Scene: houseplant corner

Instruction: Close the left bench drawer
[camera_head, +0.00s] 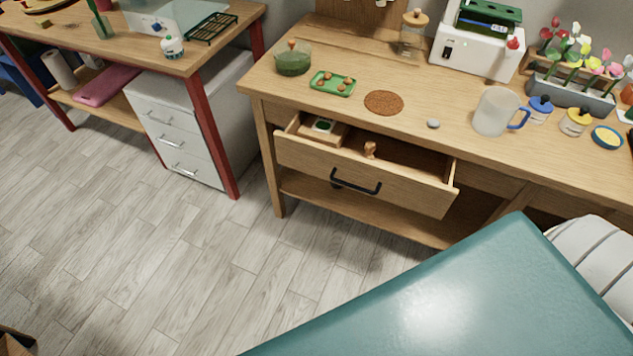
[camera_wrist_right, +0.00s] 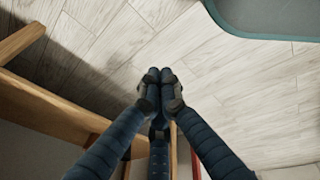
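The left bench drawer (camera_head: 365,175) is pulled open from the wooden bench (camera_head: 440,123) in the head view. It has a wooden front with a black bar handle (camera_head: 356,187). Inside are a small wooden box with a green and white item (camera_head: 323,125) and a small wooden knob-shaped piece (camera_head: 370,149). My right gripper (camera_wrist_right: 161,75) shows only in the right wrist view, its dark fingers together with nothing visible between them, over the floor. No contact with the drawer shows. My left gripper is in neither view.
On the bench top stand a green glass pot (camera_head: 293,61), a green tray (camera_head: 333,84), a cork mat (camera_head: 384,103), a mug (camera_head: 495,112) and a planter with flowers (camera_head: 572,92). A white drawer cabinet (camera_head: 178,135) stands left. The floor before the drawer is clear.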

